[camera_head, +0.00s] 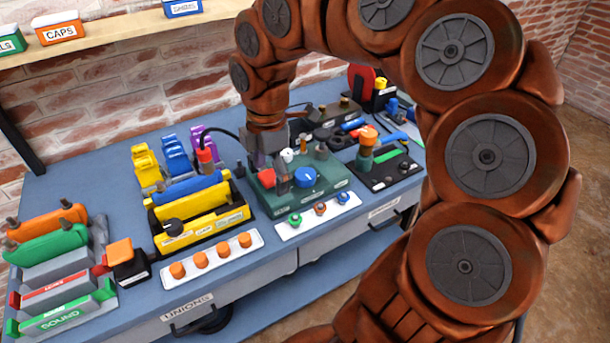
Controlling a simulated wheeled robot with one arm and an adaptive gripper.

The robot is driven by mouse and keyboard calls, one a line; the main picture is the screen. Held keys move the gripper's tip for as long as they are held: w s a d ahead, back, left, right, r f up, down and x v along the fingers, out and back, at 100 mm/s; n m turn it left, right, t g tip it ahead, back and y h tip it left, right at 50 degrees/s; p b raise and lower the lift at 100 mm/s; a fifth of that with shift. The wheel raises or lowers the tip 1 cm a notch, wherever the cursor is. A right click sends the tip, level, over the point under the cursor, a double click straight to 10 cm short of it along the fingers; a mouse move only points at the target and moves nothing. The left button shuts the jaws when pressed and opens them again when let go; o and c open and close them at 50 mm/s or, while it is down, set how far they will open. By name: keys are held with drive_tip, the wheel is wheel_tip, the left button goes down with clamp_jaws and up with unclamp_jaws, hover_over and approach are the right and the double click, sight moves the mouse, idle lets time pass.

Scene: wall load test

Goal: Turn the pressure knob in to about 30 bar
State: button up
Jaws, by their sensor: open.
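A green unit (335,185) stands on the blue bench. A round blue knob (306,177) with a pale mark sits on its top. A red part (261,177) is at the unit's left end, and a small white round part (287,155) is further back. I cannot read any pressure scale or tell which part is labelled as pressure. My gripper (272,172) points down over the left part of the unit. It is open, just left of the blue knob and close to the red part. The fingers hide part of the unit's top, and contact cannot be told.
A white strip with small coloured fittings (338,209) lies in front of the unit. A yellow and black holder (205,222) stands to its left, with a black cable behind. A black device with an orange-topped post (382,172) is close on the right.

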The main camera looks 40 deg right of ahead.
drive_tip(key=w+d+f+n+b, duration=0.1)
drive_tip(key=w+d+f+n, duration=0.2)
drive_tip(key=w+d+n, duration=0.3)
drive_tip(key=n, duration=0.2)
hover_over(305, 173)
wheel_tip(305, 173, down, 4)
drive_tip(key=shift+s+f+b, duration=0.1)
drive_tip(key=shift+b, duration=0.35)
drive_tip(key=shift+f, duration=0.15)
drive_tip(key=shift+f+p, duration=0.55)
drive_tip(key=shift+f, duration=3.2)
drive_tip(key=c, duration=1.2)
drive_tip(key=shift+o, duration=0.2)
drive_tip(key=shift+f, duration=0.1)
